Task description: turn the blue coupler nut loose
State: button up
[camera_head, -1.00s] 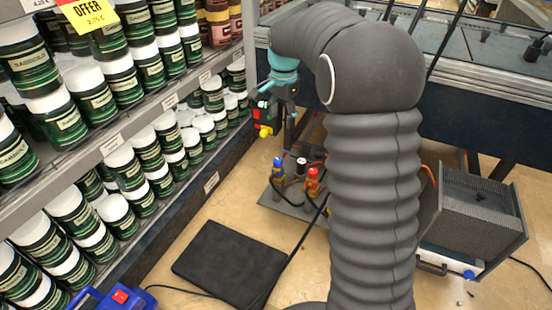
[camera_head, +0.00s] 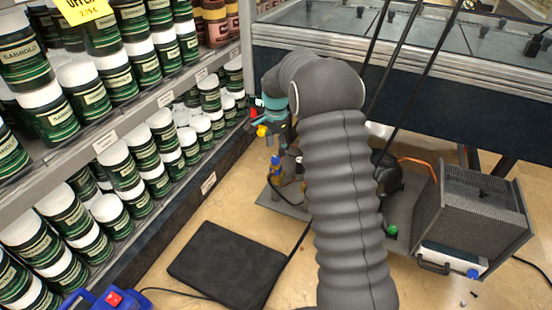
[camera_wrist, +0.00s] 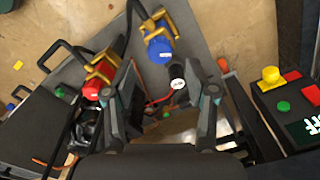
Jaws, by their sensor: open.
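The blue coupler nut (camera_wrist: 160,49) sits on a yellow-handled fitting at the top middle of the wrist view. In the head view, the blue nut (camera_head: 275,166) shows low on the floor unit, just left of my arm. My gripper (camera_wrist: 163,72) is open, its two fingers spread apart and pointing toward the fittings. The blue nut lies beyond and between the fingertips, with no visible grip on it. A red coupler nut (camera_wrist: 94,89) with a yellow handle is left of the left finger. In the head view the fingertips are hard to make out.
A black cylinder with a white end (camera_wrist: 177,78) stands between the fingers, close to the blue nut. Black hoses run from the fittings. Shelves of jars (camera_head: 150,150) stand left; a black mat (camera_head: 228,262) lies in front. A finned grey box (camera_head: 480,215) is at right.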

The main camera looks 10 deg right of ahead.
aim_at(276, 158)
jog(key=shift+f, duration=2.4)
grip_shut()
